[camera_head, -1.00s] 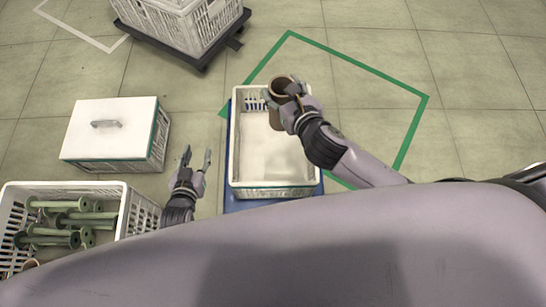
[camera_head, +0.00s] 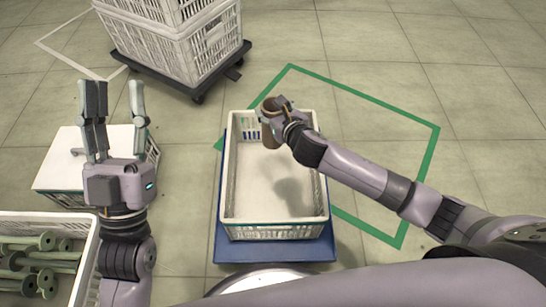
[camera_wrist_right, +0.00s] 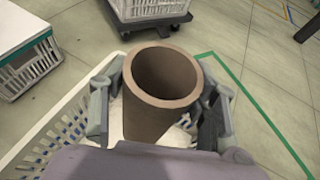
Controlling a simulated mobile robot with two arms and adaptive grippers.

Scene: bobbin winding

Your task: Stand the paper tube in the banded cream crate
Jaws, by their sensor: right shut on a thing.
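The brown paper tube (camera_head: 268,130) is held by my right gripper (camera_head: 279,118) over the far end of the cream crate (camera_head: 229,190). In the right wrist view the tube (camera_wrist_right: 152,108) stands nearly upright, its open top showing, between the two fingers of my right gripper (camera_wrist_right: 160,100). Whether the tube's foot touches the crate floor I cannot tell. My left gripper (camera_head: 114,110) is open and empty, raised in front of the lidded white box.
The crate stands on a blue base (camera_head: 290,250). A white lidded box (camera_head: 60,165) and a crate of green bobbins (camera_head: 35,255) are on the left. Stacked white crates (camera_head: 185,40) stand on a dark dolly behind. Green tape (camera_head: 360,97) marks clear floor to the right.

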